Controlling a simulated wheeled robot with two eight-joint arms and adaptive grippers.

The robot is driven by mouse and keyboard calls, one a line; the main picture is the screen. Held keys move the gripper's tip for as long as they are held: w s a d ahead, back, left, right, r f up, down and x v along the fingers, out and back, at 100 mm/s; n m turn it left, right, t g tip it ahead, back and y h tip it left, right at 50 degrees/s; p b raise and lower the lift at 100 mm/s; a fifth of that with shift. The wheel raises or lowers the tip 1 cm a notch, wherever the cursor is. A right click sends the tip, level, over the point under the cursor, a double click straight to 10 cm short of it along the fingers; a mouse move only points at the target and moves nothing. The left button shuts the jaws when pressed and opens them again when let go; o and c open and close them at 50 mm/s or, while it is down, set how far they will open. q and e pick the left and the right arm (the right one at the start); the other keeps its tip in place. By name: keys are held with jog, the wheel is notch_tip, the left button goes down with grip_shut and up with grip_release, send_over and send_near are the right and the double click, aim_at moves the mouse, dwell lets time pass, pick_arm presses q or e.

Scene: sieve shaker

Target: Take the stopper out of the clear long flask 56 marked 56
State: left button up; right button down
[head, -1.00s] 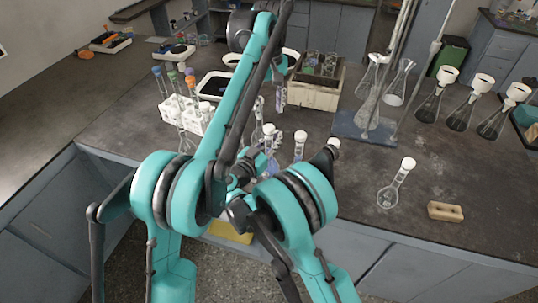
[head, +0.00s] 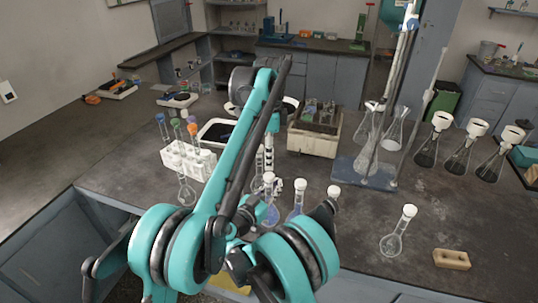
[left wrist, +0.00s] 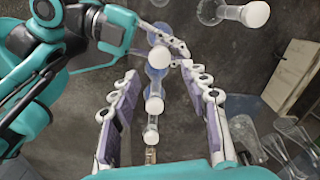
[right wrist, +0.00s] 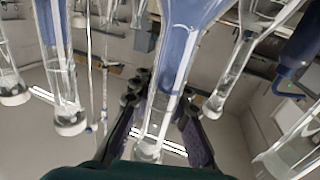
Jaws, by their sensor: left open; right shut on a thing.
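Several clear long flasks with white stoppers stand near the front of the bench. The nearest shows a stopper (head: 268,177) above a bluish body; two more flasks (head: 298,200) (head: 333,192) stand to its right. I cannot read the mark 56. My right gripper (right wrist: 160,95) is shut on a clear flask neck (right wrist: 155,122), with its bluish body (right wrist: 190,25) behind. In the left wrist view, the right gripper's fingers lie beside a white stopper (left wrist: 159,57). My left gripper (left wrist: 160,72) is open and empty above the flasks, its fingers either side of the row of stoppers.
A stoppered flask (head: 391,243) and a wooden block (head: 451,259) stand at the right. A white rack (head: 180,160) of tubes stands left. A cream crate (head: 314,143), a stand base (head: 350,172) and several conical flasks (head: 427,152) are behind. The bench's front right is mostly clear.

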aim_at(269, 175)
pick_arm(q)
jog(key=m, duration=0.3)
jog(key=shift+f+m, duration=0.25)
jog(key=shift+m, duration=0.05)
notch_tip(269, 175, down, 8)
jog(key=shift+r, duration=0.2)
